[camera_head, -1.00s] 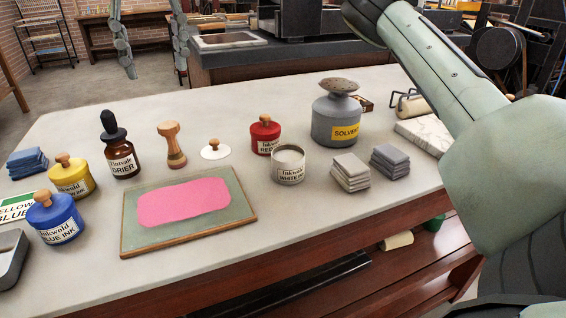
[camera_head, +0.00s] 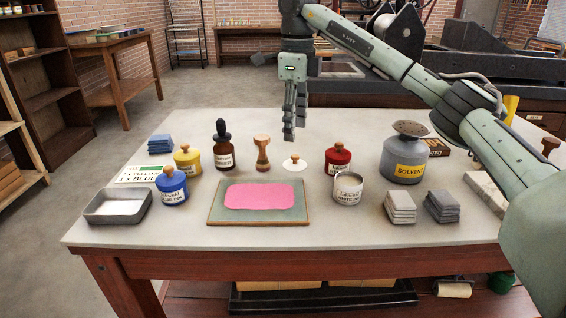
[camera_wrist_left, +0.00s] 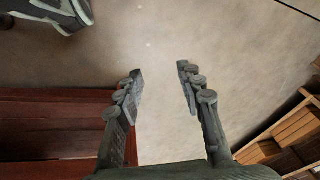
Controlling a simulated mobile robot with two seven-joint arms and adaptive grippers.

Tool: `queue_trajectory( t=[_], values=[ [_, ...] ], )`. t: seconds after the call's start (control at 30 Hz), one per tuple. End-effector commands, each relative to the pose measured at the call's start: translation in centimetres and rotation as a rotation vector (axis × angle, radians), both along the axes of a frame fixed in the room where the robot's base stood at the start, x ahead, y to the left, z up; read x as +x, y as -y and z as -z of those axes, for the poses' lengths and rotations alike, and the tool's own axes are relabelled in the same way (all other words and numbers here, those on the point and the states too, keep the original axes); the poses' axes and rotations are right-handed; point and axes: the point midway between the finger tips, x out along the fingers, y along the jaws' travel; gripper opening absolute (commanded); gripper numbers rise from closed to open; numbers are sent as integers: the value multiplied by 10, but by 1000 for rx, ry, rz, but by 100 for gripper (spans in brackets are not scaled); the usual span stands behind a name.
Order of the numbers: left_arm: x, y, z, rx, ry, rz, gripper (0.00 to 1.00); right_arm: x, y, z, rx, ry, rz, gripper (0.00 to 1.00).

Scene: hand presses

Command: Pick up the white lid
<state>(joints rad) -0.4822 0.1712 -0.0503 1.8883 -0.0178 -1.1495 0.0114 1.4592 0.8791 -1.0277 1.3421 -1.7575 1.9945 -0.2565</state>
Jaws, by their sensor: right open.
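The white lid (camera_head: 294,164) is a flat white disc with a small wooden knob, lying on the table behind the pink ink slab. My right gripper (camera_head: 294,130) hangs fingers-down above and behind the lid in the head view, apart from it. It is open and empty, seen nearly side-on. The open white ink tin (camera_head: 348,189) stands to the right and nearer the front. My left gripper (camera_wrist_left: 160,72) shows only in its wrist view, open and empty, with bare floor beyond its fingers.
A wooden-handled stamp (camera_head: 262,153) stands close left of the lid, and the red ink tin (camera_head: 338,160) close right. The pink-coated slab (camera_head: 258,201) lies in front. A dropper bottle (camera_head: 223,150) and solvent can (camera_head: 404,158) stand farther out. The table (camera_head: 330,232) is clear behind the lid.

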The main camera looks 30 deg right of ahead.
Motion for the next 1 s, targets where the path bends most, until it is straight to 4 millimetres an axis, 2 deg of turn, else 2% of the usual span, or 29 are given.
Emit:
queue_trajectory(
  t=[0.37, 0.6, 0.9, 0.93, 1.0],
  values=[
    [0, 0, 2, -2, -1, 0, 37, 0, 4, 39, -1, -4, 37, 57],
    [-3, 0, 10, -5, -6, 0, 37, 2, 6, 73, -1, -3, 36, 57],
    [-3, 0, 11, -5, -6, 0, 37, 3, 5, 79, -1, -2, 35, 57],
    [-3, 0, 11, -5, -6, 0, 37, 3, 5, 79, -1, -2, 35, 56],
    [-3, 0, 11, -5, -6, 0, 37, 3, 5, 79, -1, -2, 35, 47]
  ],
)
